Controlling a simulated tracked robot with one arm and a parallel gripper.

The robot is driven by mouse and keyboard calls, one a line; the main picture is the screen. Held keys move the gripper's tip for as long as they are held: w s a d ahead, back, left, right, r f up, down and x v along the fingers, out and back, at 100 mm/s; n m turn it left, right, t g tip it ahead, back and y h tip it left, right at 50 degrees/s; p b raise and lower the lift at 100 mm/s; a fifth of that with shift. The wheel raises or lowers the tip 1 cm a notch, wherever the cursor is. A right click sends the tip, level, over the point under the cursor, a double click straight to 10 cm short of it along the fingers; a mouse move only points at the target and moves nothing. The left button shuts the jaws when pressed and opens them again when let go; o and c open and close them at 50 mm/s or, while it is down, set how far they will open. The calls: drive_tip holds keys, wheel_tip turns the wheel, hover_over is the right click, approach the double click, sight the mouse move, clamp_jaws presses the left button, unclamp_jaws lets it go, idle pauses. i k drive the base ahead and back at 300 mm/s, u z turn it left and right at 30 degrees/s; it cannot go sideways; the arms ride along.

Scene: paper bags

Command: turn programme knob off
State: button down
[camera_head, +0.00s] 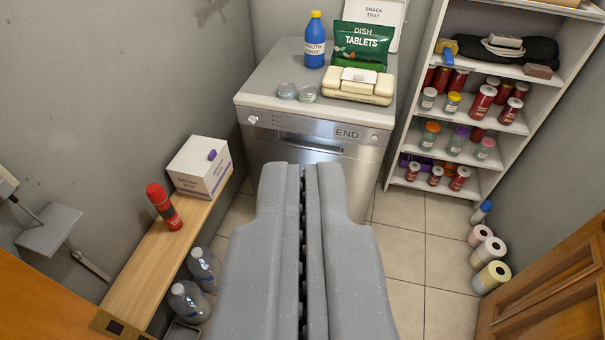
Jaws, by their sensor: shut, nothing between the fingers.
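A small round knob (252,119) sits at the left end of that panel. I cannot read its setting from here. My gripper (308,168) is shut and empty, and its tips show in front of the dishwasher's door, below the panel and to the right of the knob. My gripper hides the lower part of the door.
A blue bottle (315,40), a green dish tablets bag (362,44) and a cream box (357,86) stand on the dishwasher. A wooden bench (150,268) with a white box (200,167) and red flask (164,206) is left. A shelf (402,135) with jars is right. Paper rolls (491,278) lie right.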

sight(252, 118)
drive_tip(key=z, duration=0.4)
drive_tip(key=k, duration=0.3)
drive_tip(key=z, duration=0.7)
drive_tip(key=k, duration=0.9)
drive_tip(key=z, duration=0.75)
drive_tip(key=i, duration=0.4)
drive_tip(key=u, duration=0.65)
drive_tip(key=i, duration=1.4)
drive_tip(key=u, duration=1)
drive_tip(key=i, duration=1.15)
drive_tip(key=u, duration=1.25)
drive_tip(key=i, duration=0.85)
drive_tip(key=u, duration=0.5)
drive_tip(key=k, duration=0.15)
drive_tip(key=u, duration=0.1)
